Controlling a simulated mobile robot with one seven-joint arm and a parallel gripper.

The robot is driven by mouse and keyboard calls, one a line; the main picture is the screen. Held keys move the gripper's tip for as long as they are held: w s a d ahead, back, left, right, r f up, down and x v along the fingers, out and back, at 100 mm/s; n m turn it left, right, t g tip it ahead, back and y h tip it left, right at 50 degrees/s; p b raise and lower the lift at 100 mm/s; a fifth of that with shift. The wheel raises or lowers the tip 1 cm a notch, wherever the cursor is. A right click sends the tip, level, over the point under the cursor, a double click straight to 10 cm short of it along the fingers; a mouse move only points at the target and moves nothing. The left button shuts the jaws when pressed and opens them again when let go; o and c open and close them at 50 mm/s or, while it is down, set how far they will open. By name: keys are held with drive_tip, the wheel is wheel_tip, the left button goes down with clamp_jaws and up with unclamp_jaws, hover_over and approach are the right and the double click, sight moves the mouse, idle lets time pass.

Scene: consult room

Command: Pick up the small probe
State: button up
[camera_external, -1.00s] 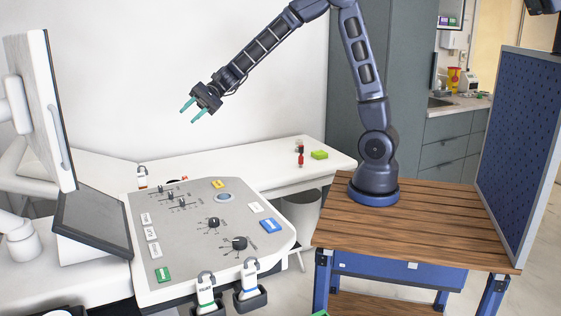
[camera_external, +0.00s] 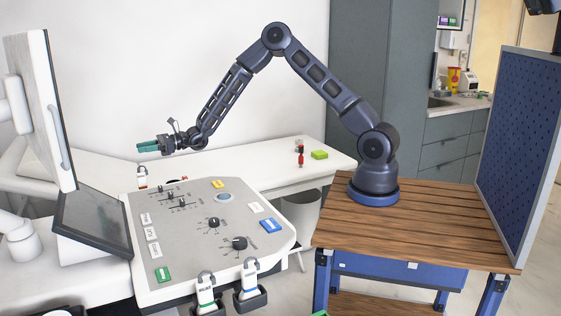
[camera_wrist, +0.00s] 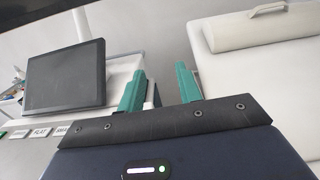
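A small white probe with a dark lower part (camera_external: 142,176) stands upright at the back left corner of the grey control panel. My gripper (camera_external: 148,147) is just above and slightly right of it in the external view, its teal fingers pointing left. In the wrist view the two teal fingers (camera_wrist: 161,88) are apart, so my gripper is open. A thin pale and dark shape shows beside the left finger there; I cannot tell whether it is the probe. Two larger white probes (camera_external: 205,293) (camera_external: 249,280) stand in black holders at the panel's front edge.
The control panel (camera_external: 190,235) has several knobs and coloured labels. A monitor (camera_external: 40,110) and a tilted dark screen (camera_external: 92,224) stand to its left; the screen also shows in the wrist view (camera_wrist: 65,75). A white couch with a bolster (camera_wrist: 250,27) is at right there.

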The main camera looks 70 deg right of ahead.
sight(139, 166)
drive_tip(key=f, duration=0.2)
drive_tip(key=w+a+f, duration=0.1)
drive_tip(key=f, duration=0.2)
drive_tip(key=w+f, duration=0.1)
drive_tip(key=f, duration=0.1)
drive_tip(key=shift+a+f, duration=0.15)
drive_tip(key=shift+f, duration=0.15)
drive_tip(key=shift+w+a, duration=0.3)
clamp_jaws()
